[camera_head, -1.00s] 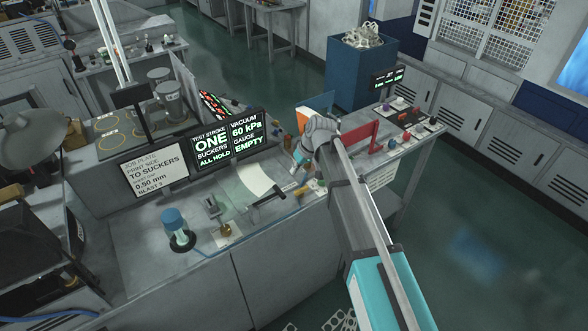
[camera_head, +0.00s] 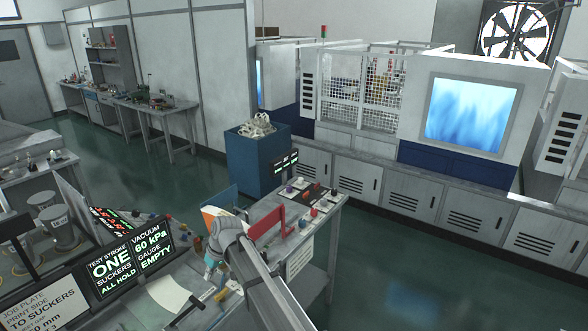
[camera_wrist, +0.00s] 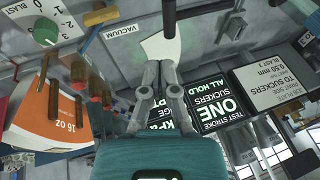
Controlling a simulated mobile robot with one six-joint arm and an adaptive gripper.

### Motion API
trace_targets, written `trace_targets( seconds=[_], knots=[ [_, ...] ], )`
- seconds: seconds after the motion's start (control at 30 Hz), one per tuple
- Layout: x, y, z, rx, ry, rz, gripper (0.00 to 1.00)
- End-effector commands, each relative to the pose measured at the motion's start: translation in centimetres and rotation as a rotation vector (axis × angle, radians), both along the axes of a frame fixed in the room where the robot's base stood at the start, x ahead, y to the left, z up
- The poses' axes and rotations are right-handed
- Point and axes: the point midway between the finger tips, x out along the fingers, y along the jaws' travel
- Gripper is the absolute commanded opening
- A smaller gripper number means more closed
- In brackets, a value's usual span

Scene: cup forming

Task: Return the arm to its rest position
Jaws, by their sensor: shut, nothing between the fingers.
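My arm (camera_head: 262,291) reaches from the bottom of the head view over the workbench.
A red stand (camera_head: 281,213) and small parts are right of my wrist. Lit sign panels (camera_head: 112,268) stand to the left. A blue bin (camera_head: 250,165) is behind the bench. Open green floor (camera_head: 420,270) lies right.

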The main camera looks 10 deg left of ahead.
Motion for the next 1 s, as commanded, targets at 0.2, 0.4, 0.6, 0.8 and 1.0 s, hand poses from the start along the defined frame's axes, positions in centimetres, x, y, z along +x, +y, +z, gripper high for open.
trace_targets(
  seconds=[0.2,0.4,0.6,0.8,1.0],
  knots=[
    [0.7,-3.6,-1.0,-0.022,0.002,-0.054,0.00],
    [1.7,-10.6,-2.8,-0.071,0.007,-0.170,0.00],
    [2.0,-19.2,-4.9,-0.131,0.017,-0.319,0.00],
    [1.3,-27.5,-6.9,-0.192,0.031,-0.469,0.00],
    [-0.4,-35.3,-8.8,-0.252,0.048,-0.622,0.00]
  ],
)
